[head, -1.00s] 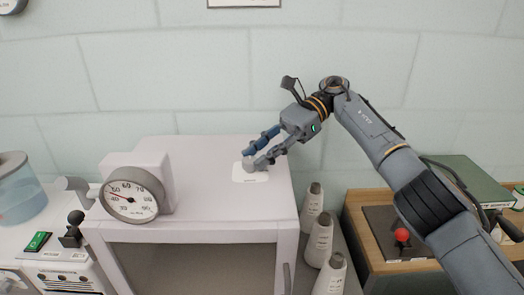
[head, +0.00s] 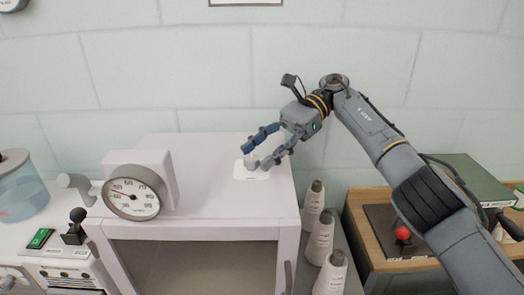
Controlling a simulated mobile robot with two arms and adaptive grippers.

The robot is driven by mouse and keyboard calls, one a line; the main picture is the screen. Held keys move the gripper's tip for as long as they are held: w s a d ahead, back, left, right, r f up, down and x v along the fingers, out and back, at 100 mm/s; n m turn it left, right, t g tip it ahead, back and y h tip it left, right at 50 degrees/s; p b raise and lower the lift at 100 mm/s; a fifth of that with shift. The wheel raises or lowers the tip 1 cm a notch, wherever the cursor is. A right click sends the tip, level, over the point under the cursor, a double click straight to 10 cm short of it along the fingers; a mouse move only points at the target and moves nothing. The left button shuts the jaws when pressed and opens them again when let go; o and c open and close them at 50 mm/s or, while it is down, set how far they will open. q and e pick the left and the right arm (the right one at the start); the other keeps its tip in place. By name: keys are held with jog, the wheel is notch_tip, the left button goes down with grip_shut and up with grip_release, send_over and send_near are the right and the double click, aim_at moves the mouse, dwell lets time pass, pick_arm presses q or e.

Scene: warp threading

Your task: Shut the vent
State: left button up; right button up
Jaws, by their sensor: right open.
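The vent control seems to be the small pale knob (head: 251,161) on a white labelled plate (head: 252,175), on top of the white cabinet (head: 210,185) near its right side. My right gripper (head: 250,158) is open, with its two fingers around or just over the knob. The fingers partly hide the knob, and I cannot tell whether they touch it. The label is too small to read. My left gripper is not in view.
A round dial gauge (head: 134,192) stands on the cabinet's left part. A machine with a black lever (head: 75,222) and green switch (head: 40,238) is at left. Several thread cones (head: 320,238) stand right of the cabinet. A wooden bench (head: 372,250) bears a red-knobbed lever (head: 402,233).

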notch_tip(320, 180, up, 10)
dwell(0.6)
